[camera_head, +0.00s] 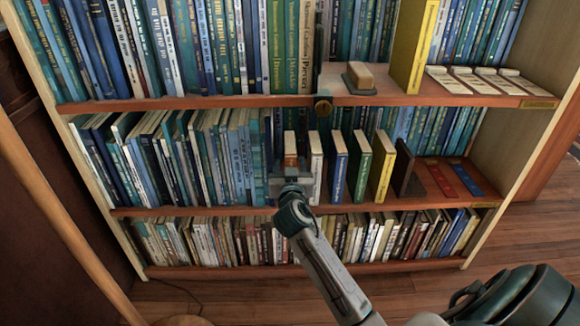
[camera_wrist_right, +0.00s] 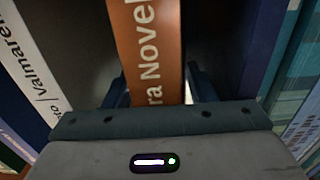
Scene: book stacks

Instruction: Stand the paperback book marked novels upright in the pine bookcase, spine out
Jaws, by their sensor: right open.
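The orange-brown book (camera_head: 290,143) stands upright on the middle shelf of the bookcase (camera_head: 240,211), with its spine facing out. In the right wrist view, the spine of this book (camera_wrist_right: 148,42) reads "ra Novel", with the rest cut off. My right gripper (camera_head: 289,172) is at the lower part of the spine. In the wrist view my right gripper (camera_wrist_right: 158,85) is open, with one dark finger on each side of the book. I cannot tell whether the fingers touch the covers. My left gripper is not in view.
A white-spined book (camera_head: 315,165) stands close right of the orange-brown one, then blue (camera_head: 337,165), green (camera_head: 359,166) and yellow (camera_head: 382,164) books. Teal books (camera_head: 240,155) crowd the left. A dark bookend (camera_head: 408,172) stands right. The shelf above overhangs.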

